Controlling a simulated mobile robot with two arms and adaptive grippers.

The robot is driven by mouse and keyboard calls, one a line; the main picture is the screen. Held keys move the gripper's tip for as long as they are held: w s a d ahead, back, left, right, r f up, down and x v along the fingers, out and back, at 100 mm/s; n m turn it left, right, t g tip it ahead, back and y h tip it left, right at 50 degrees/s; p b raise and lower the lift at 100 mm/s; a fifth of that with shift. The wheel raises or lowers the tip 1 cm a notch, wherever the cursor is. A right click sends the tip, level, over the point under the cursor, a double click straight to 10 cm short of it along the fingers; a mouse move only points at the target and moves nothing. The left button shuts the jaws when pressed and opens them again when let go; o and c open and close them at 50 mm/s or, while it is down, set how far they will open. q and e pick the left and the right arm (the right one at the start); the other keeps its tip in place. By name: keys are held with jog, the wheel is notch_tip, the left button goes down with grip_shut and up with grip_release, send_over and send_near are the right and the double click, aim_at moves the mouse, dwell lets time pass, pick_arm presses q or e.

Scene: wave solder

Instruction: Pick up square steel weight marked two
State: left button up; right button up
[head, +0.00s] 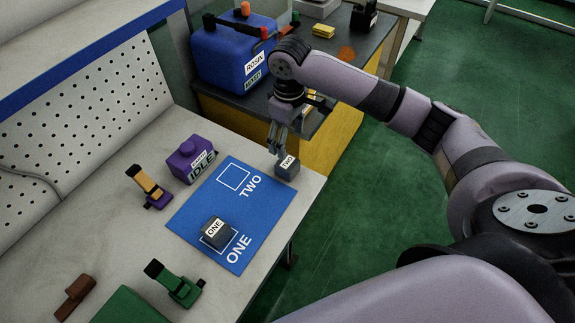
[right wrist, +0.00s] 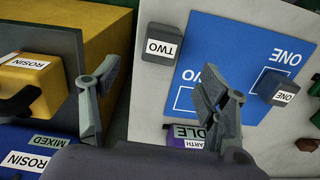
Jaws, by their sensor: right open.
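The dark grey square weight labelled TWO (head: 287,168) sits on the light table beside the blue mat, near the table's right edge. In the right wrist view it (right wrist: 158,48) lies ahead of the fingertips, its label facing the camera. My right gripper (head: 277,149) is open and empty, close above and beside this weight. In the right wrist view its fingers (right wrist: 160,74) are spread wide, with nothing between them. A similar weight labelled ONE (head: 214,231) stands on the mat's ONE square. The blue mat (head: 196,208) has an empty TWO square. My left gripper is out of view.
A purple IDLE block (head: 190,159), a yellow-and-purple clamp (head: 148,187) and a green clamp (head: 174,284) stand left of the mat. A blue ROSIN container (head: 228,55) stands on the dark-topped yellow cabinet behind. Green floor lies right of the table edge.

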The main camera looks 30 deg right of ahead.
aim_at(288, 162)
notch_tip(288, 162, down, 6)
jog(key=shift+f+p, duration=0.1)
jog(key=shift+p, duration=0.2)
notch_tip(288, 162, down, 4)
jog(key=shift+a+f+p, duration=0.1)
jog(key=shift+a+p, duration=0.05)
jog(key=shift+p, duration=0.45)
jog(key=shift+f, duration=0.5)
jog(key=shift+c, duration=0.6)
jog(key=c, duration=1.4)
